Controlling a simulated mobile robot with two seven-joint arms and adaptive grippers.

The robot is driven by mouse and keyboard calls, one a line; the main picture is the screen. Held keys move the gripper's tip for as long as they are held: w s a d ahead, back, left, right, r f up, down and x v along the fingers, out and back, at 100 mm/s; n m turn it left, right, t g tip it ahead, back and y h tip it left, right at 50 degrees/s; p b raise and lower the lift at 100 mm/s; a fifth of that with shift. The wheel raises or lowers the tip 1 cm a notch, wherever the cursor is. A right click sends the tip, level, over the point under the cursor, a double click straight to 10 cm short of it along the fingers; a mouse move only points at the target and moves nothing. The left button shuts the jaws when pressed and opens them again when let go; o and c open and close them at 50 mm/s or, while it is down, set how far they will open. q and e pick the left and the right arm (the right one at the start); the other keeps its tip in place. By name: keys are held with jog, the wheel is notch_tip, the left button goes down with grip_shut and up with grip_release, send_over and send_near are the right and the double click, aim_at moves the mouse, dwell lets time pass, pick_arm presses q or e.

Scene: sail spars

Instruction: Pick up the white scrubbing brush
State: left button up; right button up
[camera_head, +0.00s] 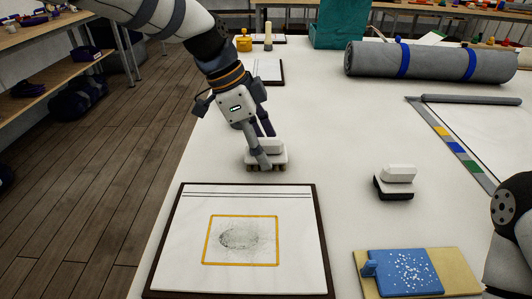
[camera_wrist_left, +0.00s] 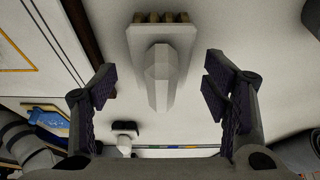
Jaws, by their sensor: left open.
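The white scrubbing brush (camera_head: 277,157) stands bristles down on the white table, just beyond the framed board. My left gripper (camera_head: 266,148) is over it, pointing down, and partly hides it. In the left wrist view the brush (camera_wrist_left: 161,75) shows its pale handle and a row of tan bristles at the top. The open fingers of my left gripper (camera_wrist_left: 158,88) stand on either side of the handle, with a gap on each side. My right gripper is not in view; only part of my right arm shows at the right edge.
A white-handled block with a black base (camera_head: 396,181) stands to the right. The framed board (camera_head: 300,260) with a grey smudge lies in front. A blue pad (camera_head: 405,270) lies on a tan board at the front right. A grey roll (camera_head: 430,62) lies farther back.

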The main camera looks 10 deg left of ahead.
pick_arm(q)
jog(key=shift+x, duration=0.75)
jog(key=c, duration=1.3)
jog(key=shift+w, duration=0.1)
jog(key=shift+r, duration=0.1)
notch_tip(320, 180, up, 3)
jog(key=shift+r, duration=0.2)
jog(key=s+d+r, duration=0.2)
jog(key=s+r, duration=0.1)
jog(key=s, duration=0.1)
jog(key=s+d+r+p, duration=0.1)
jog(key=s+d+r, duration=0.2)
jog(key=s, duration=0.1)
jog(key=s+d+r+p, duration=0.1)
jog(key=s+d+r, duration=0.1)
jog(key=s+r, duration=0.1)
jog(key=shift+s+d+r, duration=0.15)
jog(key=shift+s+r, duration=0.1)
jog(key=shift+s, duration=0.3)
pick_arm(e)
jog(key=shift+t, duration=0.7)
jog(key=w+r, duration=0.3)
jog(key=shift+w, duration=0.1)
